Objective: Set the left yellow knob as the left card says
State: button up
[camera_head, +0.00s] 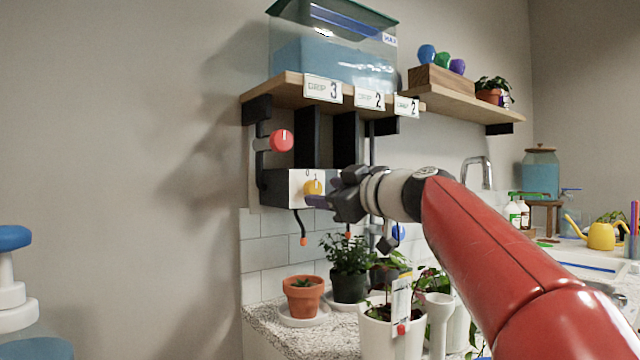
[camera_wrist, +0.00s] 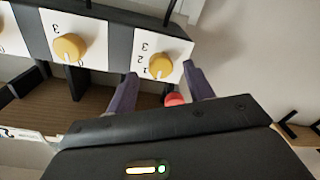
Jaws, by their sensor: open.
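The left yellow knob (camera_head: 312,186) sits on the white plate of the valve box under the shelf. In the wrist view, which is turned over, this knob (camera_wrist: 159,66) lies between my two purple fingers, with digits around it. A pale mark on its lower edge seems to point toward the 0 end; I cannot read it surely. The left card (camera_head: 322,89) on the shelf edge reads DROP 3. My gripper (camera_head: 322,193) is open at the knob; in the wrist view its fingers (camera_wrist: 160,76) stand either side, and contact cannot be told.
A red knob (camera_head: 281,141) is on the pipe above the box. Another yellow knob (camera_wrist: 69,47) is beside the left one. Two more cards (camera_head: 370,99) each read 2. A water tank (camera_head: 333,50) stands on the shelf (camera_head: 270,94). Potted plants (camera_head: 303,297) stand below.

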aim_at(312, 189)
jog(key=shift+p+x, duration=0.3)
jog(key=shift+x, duration=0.9)
jog(key=c, duration=1)
